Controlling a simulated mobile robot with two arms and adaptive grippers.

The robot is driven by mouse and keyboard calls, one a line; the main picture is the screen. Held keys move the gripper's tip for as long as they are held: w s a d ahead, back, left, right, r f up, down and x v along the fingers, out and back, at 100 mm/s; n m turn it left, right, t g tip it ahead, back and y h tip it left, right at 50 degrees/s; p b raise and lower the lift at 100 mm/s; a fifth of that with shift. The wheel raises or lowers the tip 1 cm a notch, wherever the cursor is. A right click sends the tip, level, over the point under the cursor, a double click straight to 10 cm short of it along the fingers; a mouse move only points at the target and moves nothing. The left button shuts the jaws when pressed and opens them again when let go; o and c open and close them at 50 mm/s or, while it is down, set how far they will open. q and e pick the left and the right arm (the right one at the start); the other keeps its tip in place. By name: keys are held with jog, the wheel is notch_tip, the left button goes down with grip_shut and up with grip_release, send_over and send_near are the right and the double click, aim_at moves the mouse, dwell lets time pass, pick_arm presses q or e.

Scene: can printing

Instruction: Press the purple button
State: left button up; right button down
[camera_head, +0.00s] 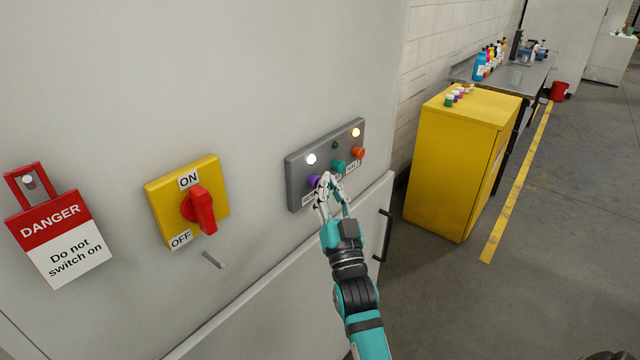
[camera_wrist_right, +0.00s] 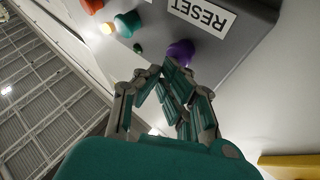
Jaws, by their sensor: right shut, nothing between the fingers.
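The purple button (camera_head: 313,181) is at the lower left of a grey control panel (camera_head: 296,172) on a light grey cabinet wall. My right gripper (camera_head: 326,178) is shut and empty, its fingertips just right of the purple button in the head view. In the right wrist view the purple button (camera_wrist_right: 180,49) shows directly beyond the closed fingertips (camera_wrist_right: 168,65), next to a RESET label (camera_wrist_right: 202,14). I cannot tell whether the fingertips touch the button. Part of the panel's lower labels is hidden by the gripper. My left gripper is not in view.
A teal button (camera_head: 339,167) and an orange button (camera_head: 358,152) sit right of the purple one. A white lamp (camera_head: 311,159) is lit above it. A red rotary switch (camera_head: 200,208) and a danger tag (camera_head: 58,238) are left. A black handle (camera_head: 384,236) juts out below right.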

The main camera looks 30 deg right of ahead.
jog(key=shift+w+a, duration=0.2)
jog(key=shift+w, duration=0.2)
dwell(0.3)
jog(key=shift+s+d+p, duration=0.15)
jog(key=shift+s+d, duration=0.1)
jog(key=shift+s, duration=0.35)
jog(key=shift+s+d+p, duration=0.15)
jog(key=shift+s+d, duration=0.1)
jog(key=shift+s, duration=0.35)
jog(key=s, duration=0.1)
jog(key=s+d+p, duration=0.1)
jog(key=s, duration=0.1)
jog(key=s+d, duration=0.1)
jog(key=shift+s, duration=0.3)
dwell(0.5)
